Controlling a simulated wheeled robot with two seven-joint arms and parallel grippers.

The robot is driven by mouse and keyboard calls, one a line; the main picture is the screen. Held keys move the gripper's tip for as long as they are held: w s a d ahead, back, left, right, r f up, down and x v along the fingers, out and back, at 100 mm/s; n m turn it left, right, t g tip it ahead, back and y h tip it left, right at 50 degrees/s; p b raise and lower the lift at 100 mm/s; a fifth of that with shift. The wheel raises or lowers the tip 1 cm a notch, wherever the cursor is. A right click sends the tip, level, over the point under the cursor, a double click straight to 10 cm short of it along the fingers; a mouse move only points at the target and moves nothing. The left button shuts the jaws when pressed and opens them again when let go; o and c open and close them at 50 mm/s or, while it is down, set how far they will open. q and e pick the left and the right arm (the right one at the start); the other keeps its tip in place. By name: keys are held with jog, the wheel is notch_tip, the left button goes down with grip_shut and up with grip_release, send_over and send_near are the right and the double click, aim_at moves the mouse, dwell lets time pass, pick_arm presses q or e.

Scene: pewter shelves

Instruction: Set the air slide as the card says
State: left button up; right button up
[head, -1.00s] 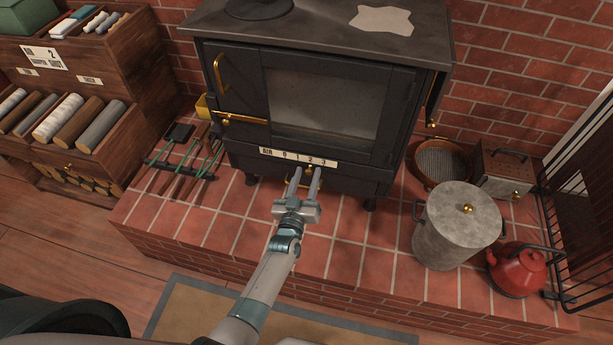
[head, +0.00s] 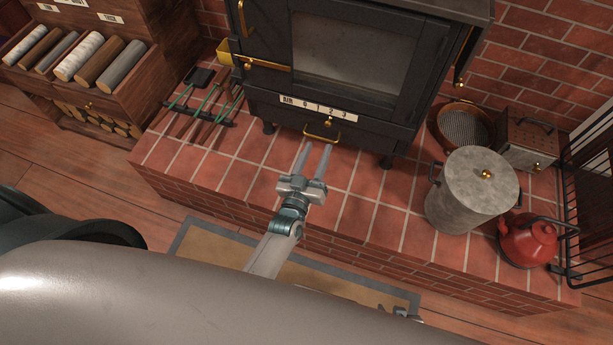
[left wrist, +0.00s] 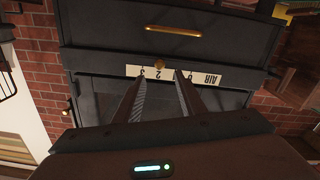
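The air slide's brass knob (head: 329,121) is on the black stove's lower front, just below the 2 on the white AIR 0 1 2 3 plate (head: 302,105). The left wrist view shows the plate (left wrist: 203,77) upside down, with the knob (left wrist: 160,65) at the 2. My left gripper (head: 313,160) is open and empty over the brick hearth, in front of the stove and apart from the knob. In the wrist view its fingers lie either side of the knob. A small grey part, possibly my right gripper (head: 405,313), shows at the bottom, mostly hidden. No readable setting card is in view.
A brass drawer handle (head: 320,136) is close below the knob. Fire tools (head: 205,98) lie left on the hearth (head: 365,200). A lidded grey bucket (head: 470,190), a red kettle (head: 528,240) and a black rack stand right. My grey arm fills the foreground.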

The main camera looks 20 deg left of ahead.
pick_arm(q)
jog(key=s, duration=0.8)
jog(key=shift+s, duration=0.2)
pick_arm(e)
jog(key=shift+s+a+f+g, duration=0.1)
jog(key=shift+s+a+g, duration=0.05)
jog(key=shift+s+g, duration=0.2)
pick_arm(q)
jog(key=shift+a, duration=0.1)
pick_arm(e)
jog(key=shift+a, duration=0.1)
jog(key=shift+w, duration=0.1)
